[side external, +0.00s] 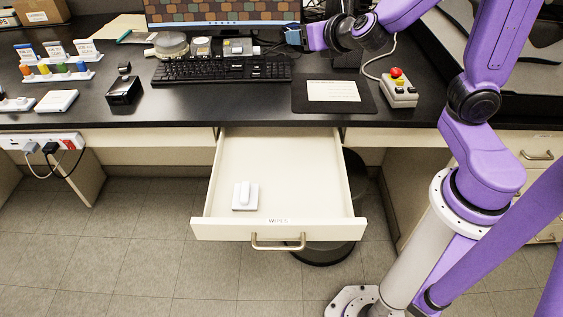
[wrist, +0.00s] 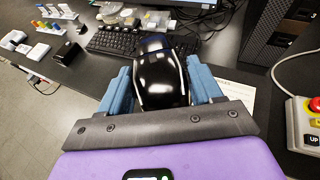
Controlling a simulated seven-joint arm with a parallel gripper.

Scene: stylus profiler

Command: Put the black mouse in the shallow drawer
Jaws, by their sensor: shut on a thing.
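The black mouse (wrist: 160,78) is glossy and sits between the two blue fingers of my gripper (wrist: 158,88) in the wrist view. My gripper is shut on it. In the side view my gripper (side external: 294,37) is over the back of the desk, right of the keyboard; the mouse cannot be made out there. The shallow cream drawer (side external: 300,180) is pulled open below the desk's front edge, with a label reading WIPES and a brass handle. A small white object (side external: 245,196) lies inside it at the front left; the rest of its floor is bare.
A black keyboard (side external: 222,69) lies below the monitor (side external: 222,12). A dark mat with a pale card (side external: 333,91) and a control box with a red button (side external: 398,88) are to the right. A small black stand (side external: 124,88) and coloured vial racks (side external: 56,70) are at left.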

